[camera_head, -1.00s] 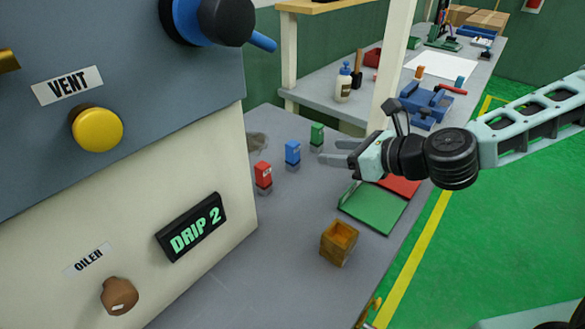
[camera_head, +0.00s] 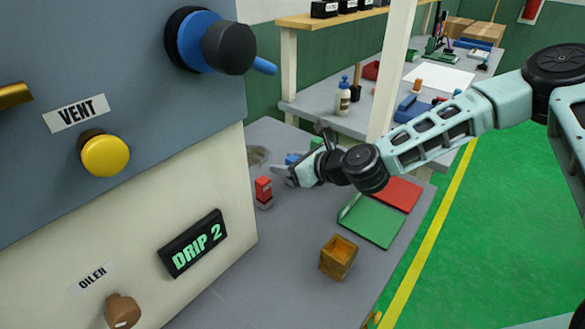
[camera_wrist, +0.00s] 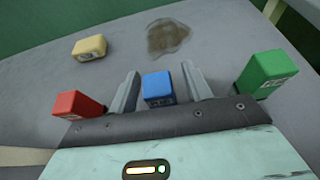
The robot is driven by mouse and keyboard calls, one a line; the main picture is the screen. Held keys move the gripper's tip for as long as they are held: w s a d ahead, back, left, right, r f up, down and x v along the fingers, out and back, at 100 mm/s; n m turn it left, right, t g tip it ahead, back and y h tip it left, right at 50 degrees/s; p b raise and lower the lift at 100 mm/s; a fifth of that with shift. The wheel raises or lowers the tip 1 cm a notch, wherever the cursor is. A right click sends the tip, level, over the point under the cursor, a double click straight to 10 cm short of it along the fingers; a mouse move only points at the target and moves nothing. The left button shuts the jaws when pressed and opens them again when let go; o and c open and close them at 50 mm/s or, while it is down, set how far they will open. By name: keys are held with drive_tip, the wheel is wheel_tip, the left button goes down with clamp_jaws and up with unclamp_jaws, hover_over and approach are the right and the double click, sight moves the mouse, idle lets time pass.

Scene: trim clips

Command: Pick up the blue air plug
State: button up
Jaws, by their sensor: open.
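The blue air plug (camera_wrist: 158,88) stands between the two open fingers of my gripper (camera_wrist: 157,88) in the wrist view, with a small gap visible on each side. In the head view only the top of the blue plug (camera_head: 292,158) shows, as my gripper (camera_head: 280,175) covers the rest. The red plug (camera_wrist: 78,104) stands left of my gripper in the wrist view, and in the head view (camera_head: 264,192) it stands in front. The green plug (camera_wrist: 266,74) stands to the right in the wrist view and is mostly hidden in the head view.
A yellow block (camera_wrist: 90,47) lies beyond, near a dark stain (camera_wrist: 168,37). A wooden box (camera_head: 338,257) and a green and red mat (camera_head: 372,220) are on the grey bench. The machine panel (camera_head: 110,220) rises close on the left.

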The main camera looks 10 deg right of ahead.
drive_tip(key=shift+w+a+f, duration=0.15)
drive_tip(key=shift+w+a, duration=0.05)
drive_tip(key=shift+w, duration=0.05)
drive_tip(key=c, duration=1.1)
drive_tip(key=shift+o, duration=0.2)
